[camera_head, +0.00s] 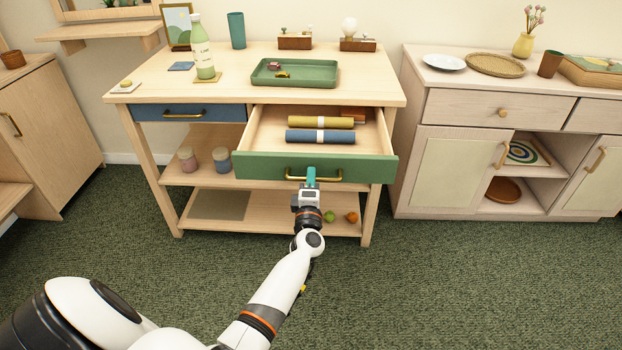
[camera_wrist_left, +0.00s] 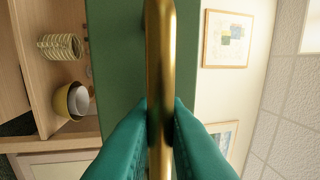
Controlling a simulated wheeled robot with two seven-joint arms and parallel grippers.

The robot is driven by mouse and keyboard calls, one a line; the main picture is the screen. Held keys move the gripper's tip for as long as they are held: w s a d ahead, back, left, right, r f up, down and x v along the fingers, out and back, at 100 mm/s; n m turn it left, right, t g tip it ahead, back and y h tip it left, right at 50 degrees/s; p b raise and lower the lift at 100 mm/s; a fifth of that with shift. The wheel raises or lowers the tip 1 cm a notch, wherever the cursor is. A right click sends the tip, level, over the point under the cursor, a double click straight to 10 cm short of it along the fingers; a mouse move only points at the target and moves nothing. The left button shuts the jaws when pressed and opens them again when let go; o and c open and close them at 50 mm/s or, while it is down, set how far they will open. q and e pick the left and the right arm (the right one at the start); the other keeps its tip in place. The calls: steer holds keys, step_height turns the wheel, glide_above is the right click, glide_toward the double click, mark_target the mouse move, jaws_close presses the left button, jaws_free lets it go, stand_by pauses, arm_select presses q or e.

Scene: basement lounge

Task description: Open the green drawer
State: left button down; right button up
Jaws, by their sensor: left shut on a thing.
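The green drawer (camera_head: 250,165) of the wooden table is pulled out in the head view. Its inside shows a yellow roll (camera_head: 320,122) and a blue roll (camera_head: 305,136), with a brown piece (camera_head: 352,114) behind them. My left gripper (camera_head: 311,178) is at the middle of the drawer front, with its teal fingers on the brass handle (camera_head: 330,179). In the left wrist view, the fingers (camera_wrist_left: 160,125) are shut on the brass handle (camera_wrist_left: 160,50), one on each side of it. My right gripper is in neither view.
The blue drawer (camera_head: 160,114) beside it is shut. A green tray (camera_head: 295,82) and a bottle (camera_head: 203,55) stand on the tabletop. Jars (camera_head: 221,160) stand on the shelf below. A cabinet (camera_head: 460,160) stands at the right. Carpet in front is clear.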

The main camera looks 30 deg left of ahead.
arm_select(q)
steer(key=c, duration=1.5)
jaws_free()
steer(key=v, duration=1.2)
steer(key=shift+d, duration=0.1)
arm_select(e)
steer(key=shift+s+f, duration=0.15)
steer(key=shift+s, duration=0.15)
arm_select(q)
steer(key=shift+w, duration=0.1)
